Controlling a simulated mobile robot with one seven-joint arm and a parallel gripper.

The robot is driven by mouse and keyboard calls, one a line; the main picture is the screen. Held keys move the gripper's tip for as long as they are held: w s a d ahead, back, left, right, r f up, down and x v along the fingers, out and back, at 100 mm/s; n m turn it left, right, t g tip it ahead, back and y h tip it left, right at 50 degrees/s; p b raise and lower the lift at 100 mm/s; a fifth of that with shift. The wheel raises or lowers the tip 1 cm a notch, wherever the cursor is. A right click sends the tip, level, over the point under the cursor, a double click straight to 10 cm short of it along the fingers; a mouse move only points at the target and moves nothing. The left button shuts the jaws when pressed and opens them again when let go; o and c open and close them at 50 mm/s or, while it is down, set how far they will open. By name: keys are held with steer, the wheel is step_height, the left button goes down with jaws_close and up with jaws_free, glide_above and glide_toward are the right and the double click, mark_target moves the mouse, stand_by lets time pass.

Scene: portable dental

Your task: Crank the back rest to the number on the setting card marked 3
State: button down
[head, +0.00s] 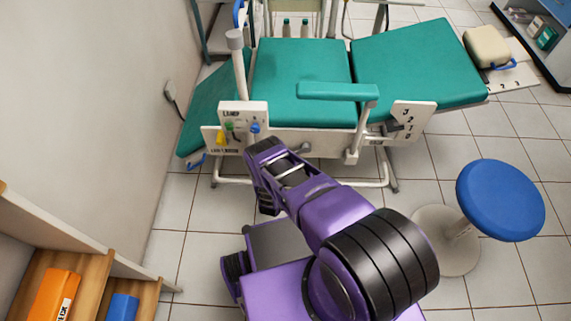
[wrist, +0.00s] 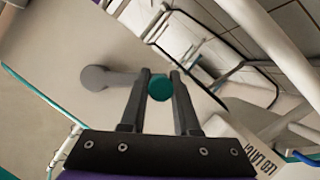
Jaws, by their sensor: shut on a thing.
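My gripper (head: 262,146) is at the near side of the dental chair, low beside the white control panel. In the wrist view its two fingers are shut on the teal crank knob (wrist: 160,88). The grey crank arm (wrist: 122,79) runs left from the knob to its round pivot on the pale side plate. In the head view a grey part of the crank (head: 303,148) shows right of my gripper; the knob is hidden there. The green back rest (head: 405,62) slopes at the right. A white number plate (head: 408,118) is below it; I cannot tell which number is the setting card's.
The control panel (head: 243,120), marked LAMP, has coloured knobs just left of my gripper. A green armrest (head: 338,90) sits above right. A blue stool (head: 500,200) stands at right, and a wooden shelf (head: 85,260) at lower left.

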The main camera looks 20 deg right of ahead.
steer(key=shift+a+f, duration=0.1)
stand_by(0.3)
steer(key=c, duration=0.6)
jaws_free()
steer(key=shift+c, duration=0.2)
steer(key=shift+s, duration=0.1)
